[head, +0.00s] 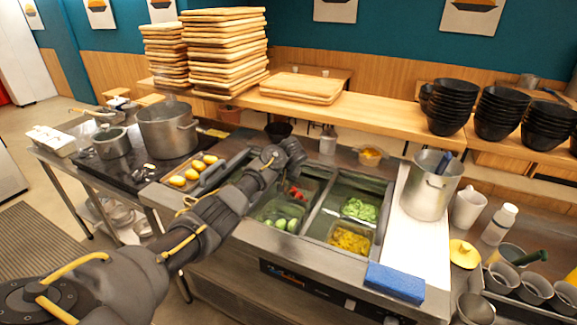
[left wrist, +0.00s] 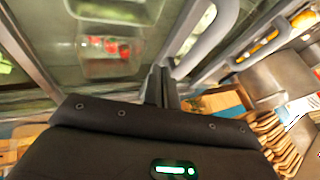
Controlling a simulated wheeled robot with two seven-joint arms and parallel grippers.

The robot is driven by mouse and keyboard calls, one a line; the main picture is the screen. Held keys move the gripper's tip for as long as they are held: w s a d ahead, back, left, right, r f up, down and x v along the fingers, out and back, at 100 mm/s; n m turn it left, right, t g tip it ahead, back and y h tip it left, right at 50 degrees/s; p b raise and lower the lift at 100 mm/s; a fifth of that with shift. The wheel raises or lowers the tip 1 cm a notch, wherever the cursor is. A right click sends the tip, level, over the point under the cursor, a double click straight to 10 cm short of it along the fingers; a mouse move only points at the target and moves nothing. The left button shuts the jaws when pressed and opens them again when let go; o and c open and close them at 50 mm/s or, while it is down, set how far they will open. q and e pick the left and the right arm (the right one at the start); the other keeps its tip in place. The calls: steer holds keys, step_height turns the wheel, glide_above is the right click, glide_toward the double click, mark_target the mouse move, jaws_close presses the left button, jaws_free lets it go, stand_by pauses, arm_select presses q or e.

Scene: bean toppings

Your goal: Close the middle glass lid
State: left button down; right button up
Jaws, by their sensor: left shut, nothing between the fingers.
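The middle section of the counter's topping well shows tomatoes (head: 298,193) and cucumbers (head: 280,215), partly behind my left arm. A grey handle (head: 225,172) slants beside the well's left section. In the left wrist view, a grey handle (left wrist: 206,38) stands just right of my fingertips, with a metal-edged glass-like surface and a tomato tray (left wrist: 110,68) to the left. My left gripper (head: 292,152) is at the back of the middle section, its fingers (left wrist: 161,84) shut and empty. I cannot tell whether it touches the handle or how far the middle lid is open. My right gripper is not in view.
The right section holds lettuce (head: 360,210) and yellow pieces (head: 350,238). A metal pot (head: 430,190) and a blue sponge (head: 395,282) sit to its right. Stacked boards (head: 222,60) and black bowls (head: 500,112) stand on the back shelf. A stove pot (head: 167,133) is at left.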

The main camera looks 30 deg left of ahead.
arm_select(q)
steer(key=b+v, duration=0.1)
steer(key=v, duration=0.7)
steer(key=shift+d+r+b, duration=0.15)
steer(key=shift+r+b, duration=0.05)
steer(key=shift+b, duration=0.2)
steer(key=shift+s, duration=0.1)
